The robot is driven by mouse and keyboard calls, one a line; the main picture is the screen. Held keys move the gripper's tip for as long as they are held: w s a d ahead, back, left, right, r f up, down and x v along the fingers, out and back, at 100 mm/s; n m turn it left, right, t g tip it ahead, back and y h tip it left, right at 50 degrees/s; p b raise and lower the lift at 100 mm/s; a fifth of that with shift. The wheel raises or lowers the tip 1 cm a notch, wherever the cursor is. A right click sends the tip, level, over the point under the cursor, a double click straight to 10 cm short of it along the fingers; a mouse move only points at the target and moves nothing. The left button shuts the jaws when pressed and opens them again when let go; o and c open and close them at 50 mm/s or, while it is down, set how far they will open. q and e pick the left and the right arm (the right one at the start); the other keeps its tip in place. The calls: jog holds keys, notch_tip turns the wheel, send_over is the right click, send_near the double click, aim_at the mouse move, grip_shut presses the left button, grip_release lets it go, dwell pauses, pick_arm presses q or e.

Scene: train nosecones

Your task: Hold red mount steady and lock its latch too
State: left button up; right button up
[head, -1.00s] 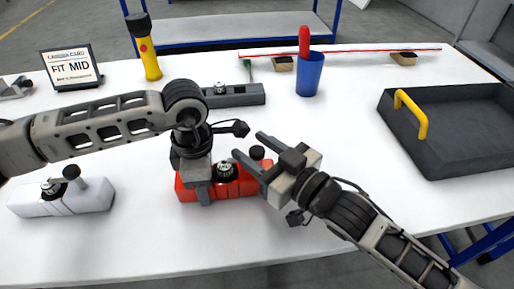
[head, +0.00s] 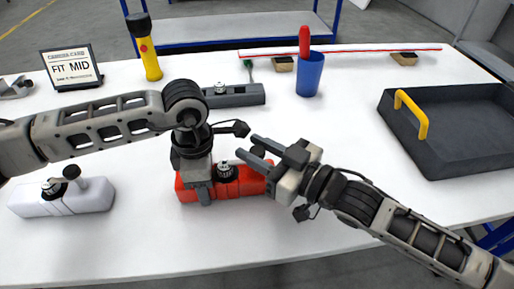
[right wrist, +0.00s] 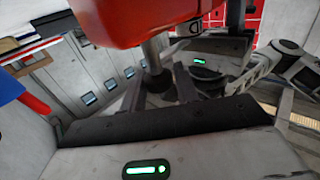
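The red mount (head: 240,186) lies on the white table, with a dark round fitting (head: 225,171) on top. My left gripper (head: 203,190) comes down over the mount's left part, one grey finger against its front face; the far finger is hidden. My right gripper (head: 255,152) is at the mount's right end, its fingers close on either side of the dark latch knob (head: 259,151). In the right wrist view the mount (right wrist: 135,18) is at the top, and its latch post with dark knob (right wrist: 157,80) stands between my right fingers.
A white mount (head: 85,198) stands at left and a grey one (head: 235,95) behind. A sign reading FIT MID (head: 72,68), a yellow flashlight (head: 148,58), a blue cup (head: 310,75) and a dark tray (head: 455,155) stand farther out. The front table is clear.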

jog(key=shift+o, duration=1.1)
jog(key=v, duration=1.2)
pick_arm(q)
jog(key=o, duration=1.2)
jog(key=shift+c, duration=0.2)
pick_arm(e)
jog(key=shift+s, duration=0.1)
pick_arm(q)
jog(key=shift+r, duration=0.15)
